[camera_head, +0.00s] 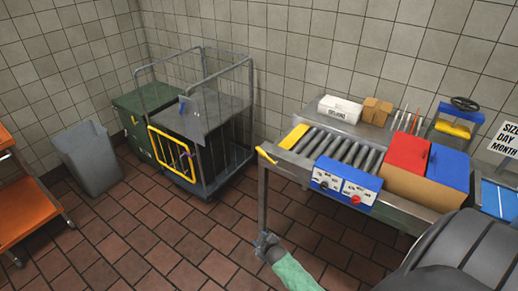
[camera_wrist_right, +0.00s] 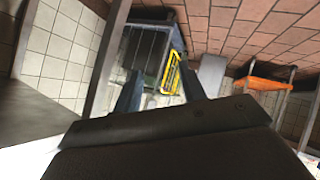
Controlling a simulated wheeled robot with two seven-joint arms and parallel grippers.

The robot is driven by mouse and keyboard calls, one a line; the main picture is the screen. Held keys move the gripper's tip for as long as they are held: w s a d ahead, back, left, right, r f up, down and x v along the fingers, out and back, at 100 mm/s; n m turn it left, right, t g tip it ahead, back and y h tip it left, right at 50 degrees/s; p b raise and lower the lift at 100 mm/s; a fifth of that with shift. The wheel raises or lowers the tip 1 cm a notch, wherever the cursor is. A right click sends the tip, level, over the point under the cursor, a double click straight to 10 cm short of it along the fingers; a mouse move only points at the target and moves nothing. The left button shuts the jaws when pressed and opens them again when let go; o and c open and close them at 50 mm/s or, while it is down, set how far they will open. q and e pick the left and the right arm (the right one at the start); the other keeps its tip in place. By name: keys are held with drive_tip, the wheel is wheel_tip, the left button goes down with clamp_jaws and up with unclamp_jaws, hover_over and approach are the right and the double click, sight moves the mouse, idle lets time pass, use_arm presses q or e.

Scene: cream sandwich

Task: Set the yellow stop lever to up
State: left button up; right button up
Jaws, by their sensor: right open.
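The yellow stop lever (camera_head: 266,154) is a small bar at the left end of the roller conveyor table (camera_head: 276,170). It slants slightly, its left end higher in the picture; its exact setting is too small to tell. A wider yellow plate (camera_head: 293,137) lies across the end of the rollers. My right gripper (camera_head: 266,240) is below the lever in the head view, close to the table leg and apart from the lever. In the right wrist view its fingers (camera_wrist_right: 159,92) are spread with nothing between them. The lever cannot be made out there. My left gripper is not in view.
A wire cage cart (camera_head: 205,120) with a yellow frame (camera_head: 172,157) stands left of the table. A grey bin (camera_head: 90,158) and an orange trolley (camera_head: 20,195) are farther left. A blue control box (camera_head: 345,183) hangs on the table's front. Tiled floor between cart and table is clear.

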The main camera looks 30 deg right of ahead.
drive_tip(key=w+d+r+n+t+h+p, duration=0.1)
drive_tip(key=w+d+r+t, duration=0.2)
drive_tip(key=r, duration=0.4)
drive_tip(key=w+d+r+t, duration=0.1)
drive_tip(key=w+d+r, duration=0.3)
drive_tip(key=w+r, duration=0.25)
drive_tip(key=n+t+p, duration=0.2)
drive_tip(key=t, duration=0.1)
approach(261, 152)
drive_tip(key=w, duration=0.4)
drive_tip(key=shift+h, duration=0.3)
drive_tip(key=w+p, duration=0.1)
drive_tip(key=w, duration=0.1)
drive_tip(key=w+d+p, duration=0.1)
drive_tip(key=w, duration=0.2)
drive_tip(key=shift+w+d, duration=0.15)
drive_tip(key=shift+d, duration=0.1)
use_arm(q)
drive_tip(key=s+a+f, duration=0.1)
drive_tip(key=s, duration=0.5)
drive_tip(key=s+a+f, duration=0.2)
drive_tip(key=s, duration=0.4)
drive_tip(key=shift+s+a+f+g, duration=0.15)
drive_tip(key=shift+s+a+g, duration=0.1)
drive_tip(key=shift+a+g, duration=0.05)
use_arm(e)
drive_tip(key=shift+w+d+f, duration=0.15)
drive_tip(key=shift+w+f, duration=0.05)
drive_tip(key=shift+w, duration=0.6)
